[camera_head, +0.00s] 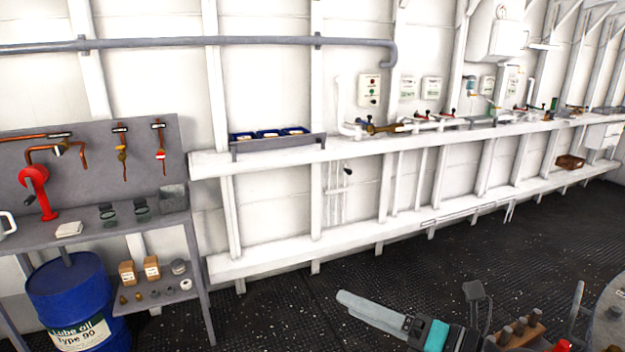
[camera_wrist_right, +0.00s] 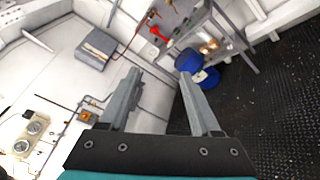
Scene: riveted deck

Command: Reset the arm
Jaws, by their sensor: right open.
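My right gripper (camera_head: 350,301) reaches in low at the centre of the head view, its grey fingers pointing left over the dark deck and its teal body behind them. In the right wrist view the right gripper (camera_wrist_right: 160,80) has its two grey fingers spread apart with nothing between them. It touches nothing that I can see. My left gripper does not show in either view.
A workbench (camera_head: 90,232) with a red hand pump (camera_head: 38,190) stands at the left, beside a blue oil drum (camera_head: 75,295). A long white shelf (camera_head: 270,158) runs along the wall. A wooden holder (camera_head: 520,330) is near the gripper's right. The dark deck (camera_head: 270,315) is partly clear.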

